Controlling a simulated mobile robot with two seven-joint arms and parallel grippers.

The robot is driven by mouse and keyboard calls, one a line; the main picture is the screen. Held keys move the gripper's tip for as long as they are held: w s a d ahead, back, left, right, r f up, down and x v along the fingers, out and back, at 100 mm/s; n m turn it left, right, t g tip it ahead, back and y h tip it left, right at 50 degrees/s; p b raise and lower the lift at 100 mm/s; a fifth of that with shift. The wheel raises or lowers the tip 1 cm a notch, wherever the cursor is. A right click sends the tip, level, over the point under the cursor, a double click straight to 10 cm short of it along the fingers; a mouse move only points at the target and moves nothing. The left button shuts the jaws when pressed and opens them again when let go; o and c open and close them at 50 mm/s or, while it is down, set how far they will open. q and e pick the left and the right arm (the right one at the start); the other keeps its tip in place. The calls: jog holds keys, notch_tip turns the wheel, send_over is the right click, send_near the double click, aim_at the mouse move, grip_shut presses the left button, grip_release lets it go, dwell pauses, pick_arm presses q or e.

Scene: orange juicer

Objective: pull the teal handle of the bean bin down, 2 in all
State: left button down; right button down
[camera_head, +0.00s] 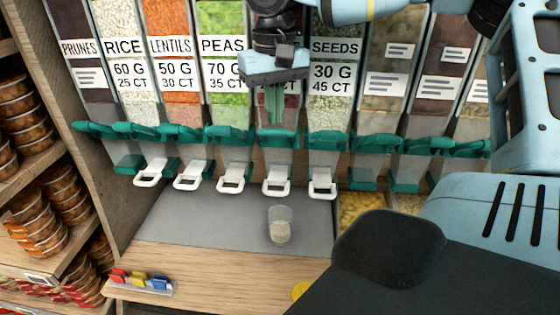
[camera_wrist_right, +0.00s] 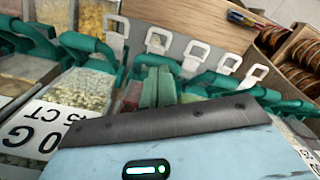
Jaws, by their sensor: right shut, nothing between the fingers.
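The bean bin (camera_head: 292,112) stands between the peas and seeds bins, with reddish contents; my gripper covers most of its label. Its teal handle (camera_head: 277,138) runs across the lower front, just under my fingertips. My right gripper (camera_head: 274,118) is shut and empty, its green fingers pointing down in front of the bin. In the right wrist view the shut fingers (camera_wrist_right: 157,88) reach toward the teal handle (camera_wrist_right: 150,61); I cannot tell if they touch it. A clear cup (camera_head: 280,226) with pale contents stands on the grey surface below. My left gripper is not in view.
Neighbouring bins have similar teal handles, including the peas handle (camera_head: 230,134) and seeds handle (camera_head: 327,139). White loops (camera_head: 231,178) hang below several bins. A small rack (camera_head: 140,284) of coloured pieces sits on the wooden ledge. Jars (camera_head: 35,220) fill the left shelves.

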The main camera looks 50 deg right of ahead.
aim_at(275, 131)
jog(key=shift+f, duration=0.8)
jog(key=shift+s+a+f+b, duration=0.1)
jog(key=shift+s+f+b, duration=0.05)
jog(key=shift+f, duration=0.25)
jog(key=shift+s+a+f+b, duration=0.1)
jog(key=shift+f+b, duration=0.05)
jog(key=shift+f, duration=1)
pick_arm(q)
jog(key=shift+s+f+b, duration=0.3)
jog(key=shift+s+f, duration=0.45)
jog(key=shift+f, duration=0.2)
pick_arm(e)
jog(key=shift+s+a+f, duration=0.1)
jog(key=shift+a+f, duration=0.1)
jog(key=shift+f, duration=0.65)
